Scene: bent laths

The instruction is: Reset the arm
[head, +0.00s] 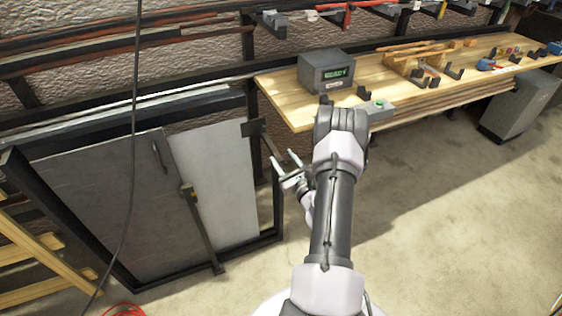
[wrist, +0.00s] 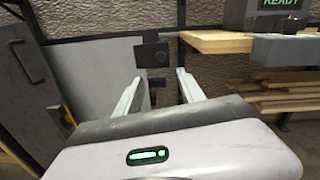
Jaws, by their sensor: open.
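My gripper (head: 283,169) is out in front of my arm, left of the arm links in the head view, with its fingers pointing left toward the metal frame. In the wrist view my gripper (wrist: 157,90) shows two pale fingers spread wide apart with nothing between them. The gripper is open and empty. Behind the fingers in the wrist view is a dark bracket plate (wrist: 152,56) on an upright post. My arm is bent and partly hides the near edge of the workbench in the head view.
A wooden workbench (head: 455,72) carries a grey box with a green display (head: 326,72), dark brackets and wooden pieces. A dark frame holding grey sheets (head: 100,205) stands at left. A grey cabinet (head: 520,103) stands at right. The concrete floor (head: 440,215) is clear at lower right.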

